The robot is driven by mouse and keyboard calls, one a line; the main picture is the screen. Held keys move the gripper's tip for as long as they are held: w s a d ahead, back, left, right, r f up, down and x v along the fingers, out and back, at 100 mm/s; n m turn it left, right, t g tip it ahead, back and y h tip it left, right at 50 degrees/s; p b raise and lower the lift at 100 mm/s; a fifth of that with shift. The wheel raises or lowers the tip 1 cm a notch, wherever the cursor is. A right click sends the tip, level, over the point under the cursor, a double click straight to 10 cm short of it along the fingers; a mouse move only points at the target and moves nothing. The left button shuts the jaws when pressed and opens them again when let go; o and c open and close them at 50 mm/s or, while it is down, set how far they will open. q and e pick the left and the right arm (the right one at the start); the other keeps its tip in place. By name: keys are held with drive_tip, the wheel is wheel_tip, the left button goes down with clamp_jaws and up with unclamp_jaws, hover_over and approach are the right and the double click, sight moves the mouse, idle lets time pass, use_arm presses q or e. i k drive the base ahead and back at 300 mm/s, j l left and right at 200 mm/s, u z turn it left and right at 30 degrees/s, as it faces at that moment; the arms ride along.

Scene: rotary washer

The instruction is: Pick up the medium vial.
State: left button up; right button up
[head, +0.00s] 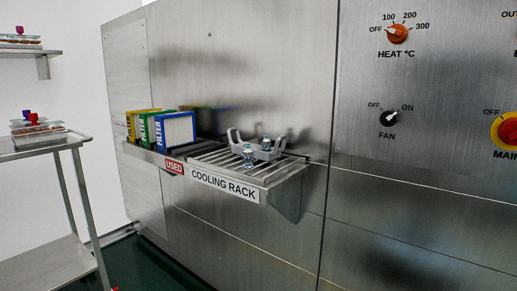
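Two small clear vials with bluish parts show on the cooling rack (283,172). The front vial (248,157) stands upright near the rack's front edge. The other vial (266,144) is a little behind it and to the right, at a light grey holder (236,139) with raised ends. Whether it sits in the holder or in front of it is hard to tell. They are too small to tell which one is the medium vial. Neither of my grippers is in view.
Filter boxes, a yellow one (139,125) and a blue one (176,132) among them, stand left on the shelf by the "USED" label (174,167). A metal cart (40,147) stands far left. The heat knob (397,34) and fan knob (389,118) are on the right panel.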

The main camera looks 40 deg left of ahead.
sight(248, 155)
drive_tip(key=u, duration=1.7)
